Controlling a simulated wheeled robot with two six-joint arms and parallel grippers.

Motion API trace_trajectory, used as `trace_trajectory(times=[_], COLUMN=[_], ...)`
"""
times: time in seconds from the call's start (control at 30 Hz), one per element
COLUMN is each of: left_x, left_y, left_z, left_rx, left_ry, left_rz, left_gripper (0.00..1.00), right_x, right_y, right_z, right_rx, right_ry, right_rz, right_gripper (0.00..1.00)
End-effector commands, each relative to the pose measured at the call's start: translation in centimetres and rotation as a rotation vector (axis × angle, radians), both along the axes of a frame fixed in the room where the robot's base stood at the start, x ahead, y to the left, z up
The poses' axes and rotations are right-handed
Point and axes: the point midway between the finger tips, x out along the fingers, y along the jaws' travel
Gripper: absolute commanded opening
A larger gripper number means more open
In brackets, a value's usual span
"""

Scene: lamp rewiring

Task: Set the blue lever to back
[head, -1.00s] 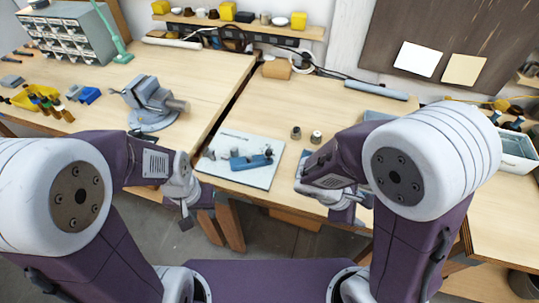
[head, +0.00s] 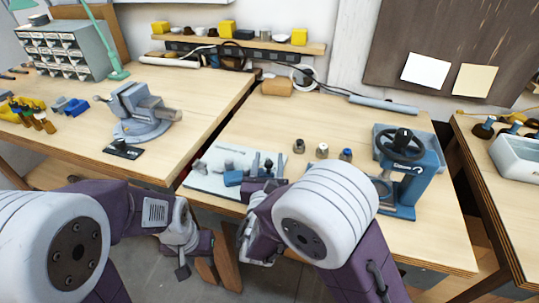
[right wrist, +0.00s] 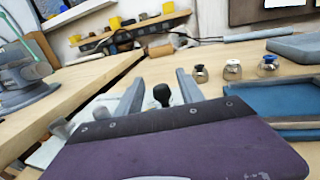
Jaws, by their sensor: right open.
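A white board (head: 208,180) on the front edge of the bench carries a blue fixture (head: 233,178) and small grey parts. My right gripper (head: 267,163) is at the right part of this board and hides some of it. In the right wrist view its two fingers (right wrist: 161,90) are apart. A lever with a black knob (right wrist: 162,94) shows between them, with no visible contact. I cannot tell the lever's blue colour or its exact setting. My left gripper (head: 193,262) hangs low in front of the bench, away from the board; its jaw opening is unclear.
Several small metal parts with coloured tops (head: 322,151) stand right of the board. A blue press (head: 402,175) stands further right beside a grey-blue tray (head: 421,139). A vise (head: 138,108) is on the left bench.

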Motion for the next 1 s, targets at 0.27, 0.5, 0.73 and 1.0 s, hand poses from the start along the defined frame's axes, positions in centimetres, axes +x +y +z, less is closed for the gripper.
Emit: trace_trajectory(times=[0.27, 0.5, 0.73, 1.0], left_x=[0.0, 0.0, 0.0, 0.0], left_y=[0.0, 0.0, 0.0, 0.0], left_z=[0.1, 0.1, 0.1, 0.1], left_rx=[0.000, 0.000, 0.000, 0.000], left_ry=[0.000, 0.000, 0.000, 0.000], left_rz=[0.000, 0.000, 0.000, 0.000], left_gripper=[0.36, 0.36, 0.36, 0.36], right_x=[2.8, 2.9, 2.8, 2.8], right_y=[-0.3, -0.3, -0.3, -0.3], right_z=[0.0, 0.0, 0.0, 0.0], right_rx=[0.000, 0.000, 0.000, 0.001], right_ry=[0.001, 0.001, 0.001, 0.001], right_rz=[-0.001, 0.000, -0.001, -0.001], right_gripper=[0.45, 0.37, 0.00, 0.00])
